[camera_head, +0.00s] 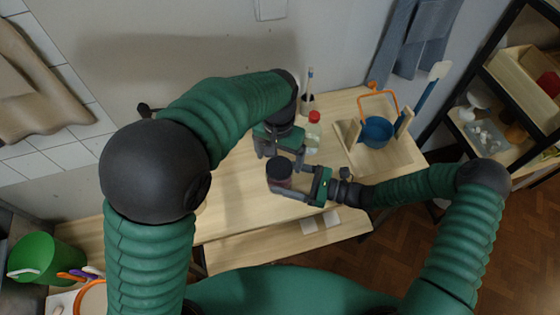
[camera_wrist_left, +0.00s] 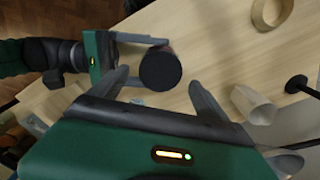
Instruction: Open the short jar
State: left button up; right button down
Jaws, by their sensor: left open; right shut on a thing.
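The short jar (camera_head: 281,183) has a round dark lid (camera_head: 278,166) and stands over the wooden table. The lid also shows as a black disc in the left wrist view (camera_wrist_left: 161,69). My right gripper (camera_head: 290,180) comes from the right and is shut on the jar; its fingers also show on both sides of the jar in the left wrist view (camera_wrist_left: 152,62). My left gripper (camera_head: 280,153) is open just above and behind the lid. In the left wrist view its fingers (camera_wrist_left: 158,82) stand apart on either side of the lid. Most of the jar body is hidden.
A clear bottle with a red cap (camera_head: 314,118) stands behind the grippers, near a dark holder with a brush (camera_head: 308,100). A wooden tray (camera_head: 398,157) with a blue pot (camera_head: 377,131) is at the right. The table (camera_head: 232,190) is clear left of the jar.

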aim_at(280, 167)
pick_arm(q)
jog(key=shift+s+r, duration=0.1)
jog(key=shift+r, duration=0.65)
jog(key=shift+c, duration=0.4)
pick_arm(e)
jog(key=shift+r, duration=0.1)
pick_arm(q)
notch_tip(280, 167, up, 3)
jog(key=m, duration=0.4)
jog(key=shift+f+m, duration=0.1)
jog(key=shift+m, duration=0.6)
notch_tip(280, 167, down, 8)
jog(key=shift+r, duration=0.2)
jog(key=c, duration=1.5)
jog(key=shift+n, duration=1.1)
